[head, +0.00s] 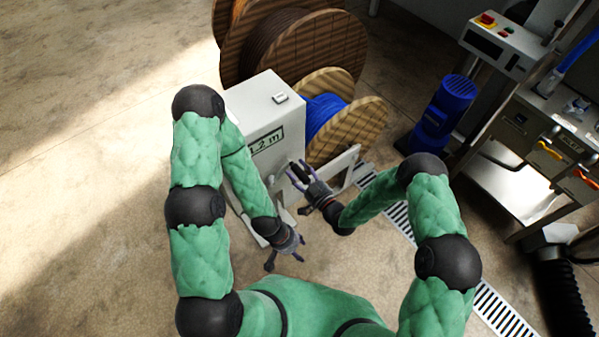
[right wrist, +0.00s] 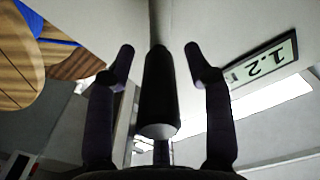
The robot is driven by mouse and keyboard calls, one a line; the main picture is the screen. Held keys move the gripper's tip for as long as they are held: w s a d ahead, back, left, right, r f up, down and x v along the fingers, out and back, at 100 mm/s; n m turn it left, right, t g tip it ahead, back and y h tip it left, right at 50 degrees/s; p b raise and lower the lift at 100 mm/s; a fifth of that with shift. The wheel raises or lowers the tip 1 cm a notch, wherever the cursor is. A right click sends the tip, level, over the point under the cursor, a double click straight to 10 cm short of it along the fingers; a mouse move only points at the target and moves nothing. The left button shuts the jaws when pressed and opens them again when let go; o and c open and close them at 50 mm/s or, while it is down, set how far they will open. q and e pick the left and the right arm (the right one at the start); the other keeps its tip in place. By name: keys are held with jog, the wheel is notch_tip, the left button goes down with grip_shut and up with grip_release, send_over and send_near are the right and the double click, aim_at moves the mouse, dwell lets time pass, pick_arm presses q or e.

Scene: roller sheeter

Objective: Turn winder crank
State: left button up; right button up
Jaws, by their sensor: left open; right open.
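The winder is a white box (head: 262,105) with a "1.2 m" display (head: 265,143), and it stands beside a wooden spool of blue cable (head: 324,117). In the right wrist view, the black crank grip (right wrist: 160,95) lies between the two fingers of my right gripper (right wrist: 160,55), with a gap on both sides. My right gripper is open in front of the winder in the head view (head: 298,183). There the crank is small and partly hidden by the hand. My left gripper (head: 286,258) is open and empty, lower down, over the floor near the winder's base.
Large wooden reels (head: 300,50) stand behind the winder. A blue motor-like unit (head: 440,115) and a workbench (head: 545,125) are at the right. A floor grate (head: 490,305) runs along the right. The floor at the left is clear.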

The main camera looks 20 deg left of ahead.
grip_shut()
pick_arm(q)
jog(key=shift+f, duration=0.1)
pick_arm(e)
jog(key=shift+w, duration=0.1)
